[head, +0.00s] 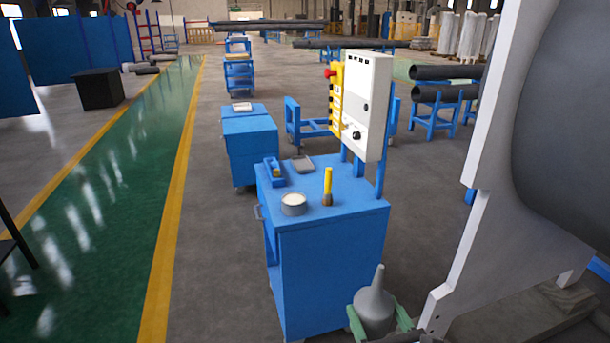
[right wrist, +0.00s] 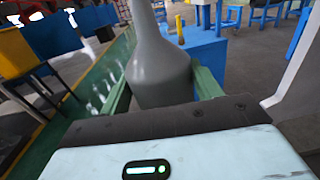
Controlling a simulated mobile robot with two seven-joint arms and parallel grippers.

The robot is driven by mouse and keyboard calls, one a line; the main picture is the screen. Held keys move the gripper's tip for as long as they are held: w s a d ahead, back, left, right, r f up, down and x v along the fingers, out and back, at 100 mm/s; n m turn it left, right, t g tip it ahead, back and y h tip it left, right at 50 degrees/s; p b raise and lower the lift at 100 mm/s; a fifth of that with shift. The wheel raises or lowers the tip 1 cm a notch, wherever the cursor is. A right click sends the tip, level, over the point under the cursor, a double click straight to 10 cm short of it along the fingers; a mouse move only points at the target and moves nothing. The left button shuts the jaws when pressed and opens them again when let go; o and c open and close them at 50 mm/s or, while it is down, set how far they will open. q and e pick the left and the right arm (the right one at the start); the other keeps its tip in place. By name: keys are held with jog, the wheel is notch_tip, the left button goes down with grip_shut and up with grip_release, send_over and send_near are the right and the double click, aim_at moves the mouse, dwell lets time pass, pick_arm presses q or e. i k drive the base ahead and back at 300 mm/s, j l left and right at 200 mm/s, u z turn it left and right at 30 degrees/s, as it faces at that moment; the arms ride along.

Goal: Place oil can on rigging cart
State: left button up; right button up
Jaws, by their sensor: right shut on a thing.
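The oil can (head: 374,308) is grey with a tapering spout and stands upright near the bottom of the head view. My right gripper (head: 378,322) is shut on it, with green fingers on both sides of its body. The can also fills the middle of the right wrist view (right wrist: 160,68), between the green fingers (right wrist: 160,88). The blue rigging cart (head: 335,265) stands just beyond and left of the can in the head view; its top is higher in the picture than the can. My left gripper is not in view.
On the cart top are a white round tin (head: 293,204), a yellow-handled brush (head: 327,187), a blue tool (head: 273,172) and a grey tray (head: 302,163). A control box (head: 366,105) rises at its back. The front right of the top is bare. A large white-flanged shell (head: 500,170) stands close on the right.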

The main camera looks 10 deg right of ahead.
aim_at(322, 185)
jog(key=i+z, duration=0.35)
jog(key=i, duration=0.2)
jog(key=i+j+z, duration=0.15)
jog(key=i+z, duration=0.2)
jog(key=i, duration=0.15)
jog(key=i+j+z, duration=0.3)
jog(key=i, duration=0.7)
